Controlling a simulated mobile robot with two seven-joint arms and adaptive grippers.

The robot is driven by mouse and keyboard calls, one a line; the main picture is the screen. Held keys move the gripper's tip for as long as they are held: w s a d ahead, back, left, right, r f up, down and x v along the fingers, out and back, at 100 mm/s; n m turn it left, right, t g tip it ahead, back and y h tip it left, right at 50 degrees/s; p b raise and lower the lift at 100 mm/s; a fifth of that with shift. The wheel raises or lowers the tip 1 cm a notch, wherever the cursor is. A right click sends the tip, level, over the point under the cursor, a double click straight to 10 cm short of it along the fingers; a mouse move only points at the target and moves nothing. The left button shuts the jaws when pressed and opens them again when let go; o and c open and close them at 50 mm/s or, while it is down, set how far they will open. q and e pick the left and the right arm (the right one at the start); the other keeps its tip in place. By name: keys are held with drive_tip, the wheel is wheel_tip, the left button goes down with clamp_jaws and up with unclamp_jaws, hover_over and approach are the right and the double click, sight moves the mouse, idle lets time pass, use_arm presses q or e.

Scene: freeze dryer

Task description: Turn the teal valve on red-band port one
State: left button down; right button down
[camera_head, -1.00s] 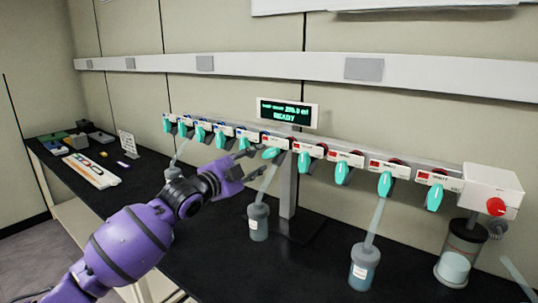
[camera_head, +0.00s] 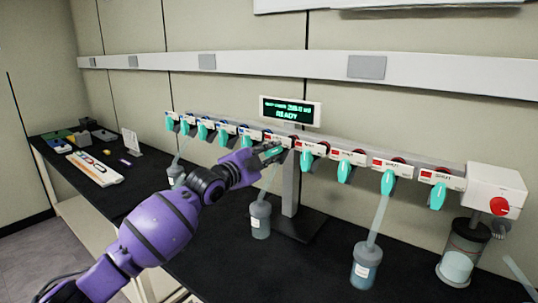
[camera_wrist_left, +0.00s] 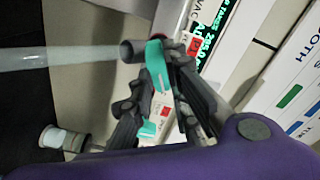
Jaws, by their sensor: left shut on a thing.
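A row of teal valves hangs along the manifold, with blue bands on the left ports and red bands on the right ones. My left gripper (camera_head: 268,153) is at the leftmost red-band port (camera_head: 275,138), just left of the display post, and is shut on its teal valve. The fingers hide much of that valve in the head view. In the left wrist view the teal valve (camera_wrist_left: 157,66) shows between the fingers, with a second teal patch lower down. Other red-band valves, such as the neighbouring teal valve (camera_head: 307,161), hang free to the right. My right gripper is not in view.
A flask (camera_head: 260,218) hangs below the gripper, and another flask (camera_head: 366,265) hangs farther right. A white box with a red knob (camera_head: 500,206) ends the manifold. Loose items lie at the table's far left.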

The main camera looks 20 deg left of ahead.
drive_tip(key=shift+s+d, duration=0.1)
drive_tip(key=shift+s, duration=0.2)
use_arm(q)
drive_tip(key=shift+r+n, duration=0.1)
drive_tip(key=shift+n, duration=0.3)
drive_tip(key=shift+r+n+p, duration=0.1)
drive_tip(key=shift+n+p, duration=0.35)
drive_tip(key=shift+n, duration=1.45)
drive_tip(key=n+p, duration=0.1)
drive_tip(key=n, duration=0.3)
drive_tip(key=shift+a, duration=0.1)
drive_tip(key=shift+n, duration=1.5)
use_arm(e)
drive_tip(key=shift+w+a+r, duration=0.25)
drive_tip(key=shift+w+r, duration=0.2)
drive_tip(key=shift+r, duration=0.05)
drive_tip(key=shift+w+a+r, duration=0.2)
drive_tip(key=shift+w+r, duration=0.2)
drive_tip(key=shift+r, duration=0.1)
use_arm(q)
drive_tip(key=shift+a, duration=0.1)
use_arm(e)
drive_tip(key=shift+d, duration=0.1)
use_arm(q)
drive_tip(key=c, duration=1.7)
unclamp_jaws()
